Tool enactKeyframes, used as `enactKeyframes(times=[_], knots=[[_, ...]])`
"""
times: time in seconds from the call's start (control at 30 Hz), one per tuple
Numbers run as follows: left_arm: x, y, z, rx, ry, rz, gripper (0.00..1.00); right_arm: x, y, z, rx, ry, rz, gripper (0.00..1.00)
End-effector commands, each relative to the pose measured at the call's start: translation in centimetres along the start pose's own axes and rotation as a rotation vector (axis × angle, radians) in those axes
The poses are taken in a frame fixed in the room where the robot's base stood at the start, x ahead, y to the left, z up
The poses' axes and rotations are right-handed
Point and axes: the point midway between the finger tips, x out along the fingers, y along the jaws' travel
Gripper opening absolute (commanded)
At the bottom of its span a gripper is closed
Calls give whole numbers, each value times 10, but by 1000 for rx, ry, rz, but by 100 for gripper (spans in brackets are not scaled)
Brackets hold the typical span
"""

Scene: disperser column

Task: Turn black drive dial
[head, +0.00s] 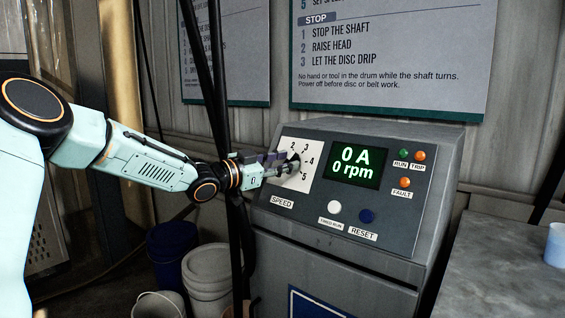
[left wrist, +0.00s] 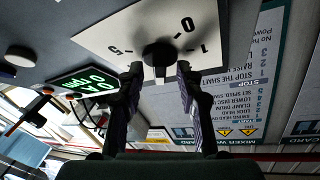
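The black drive dial (left wrist: 158,53) sits on a white numbered scale plate (left wrist: 105,35), above the SPEED label in the head view. In the head view the dial is mostly hidden behind my left gripper (head: 278,168), which is at the plate (head: 312,150). In the left wrist view the two fingers of my left gripper (left wrist: 159,70) stand apart, one on each side of the dial. Small gaps seem to show between fingertips and dial; contact is unclear. The dial's setting cannot be read. My right gripper is not in view.
The grey control box (head: 400,215) has a display (head: 358,165) reading 0 A and 0 rpm, a white button (head: 334,207), a blue reset button (head: 367,215) and indicator lamps. Black upright bars (head: 225,120) stand close by my left arm. Buckets (head: 208,275) stand below. A grey table (head: 505,265) is at right.

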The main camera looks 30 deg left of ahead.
Motion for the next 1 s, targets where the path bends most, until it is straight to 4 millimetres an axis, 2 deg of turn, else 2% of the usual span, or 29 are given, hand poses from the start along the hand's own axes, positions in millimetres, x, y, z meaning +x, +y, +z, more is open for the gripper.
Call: enactKeyframes(times=[0.17,0.27,0.7,1.0], knots=[[0,-1,-2,0,1,0,36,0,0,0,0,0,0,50],[0,-4,-10,2,2,-1,36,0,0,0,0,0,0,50],[2,-31,-81,4,2,0,36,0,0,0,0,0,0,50],[2,-37,-94,0,0,-1,36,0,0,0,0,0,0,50]])
